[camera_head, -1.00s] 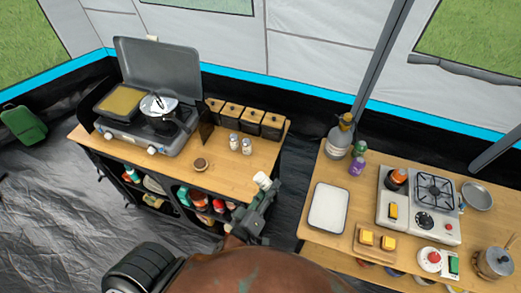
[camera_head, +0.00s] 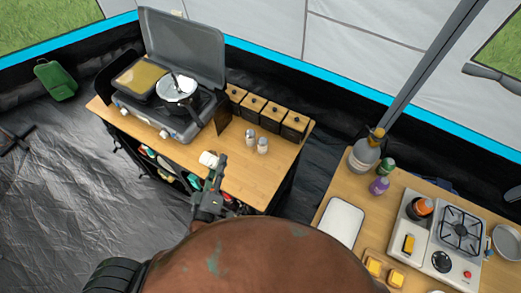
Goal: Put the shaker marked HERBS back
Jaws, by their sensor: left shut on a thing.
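My left gripper (camera_head: 216,170) is shut on a small white-topped shaker (camera_head: 208,158) over the front part of the left wooden counter (camera_head: 178,152). Its marking is too small to read, and I cannot tell whether it touches the counter. Two similar shakers, one (camera_head: 250,137) and another (camera_head: 263,145), stand upright side by side just behind and to the right, apart from the gripper. The small round dark piece on the counter is hidden behind the held shaker and gripper. My right gripper is not in view.
A row of wooden-lidded dark canisters (camera_head: 271,113) lines the counter's back. A stove with a raised lid (camera_head: 185,45) and a pan (camera_head: 176,88) stands at left. A second table at right carries a bottle (camera_head: 364,155), a white tray (camera_head: 341,220) and a burner (camera_head: 462,229).

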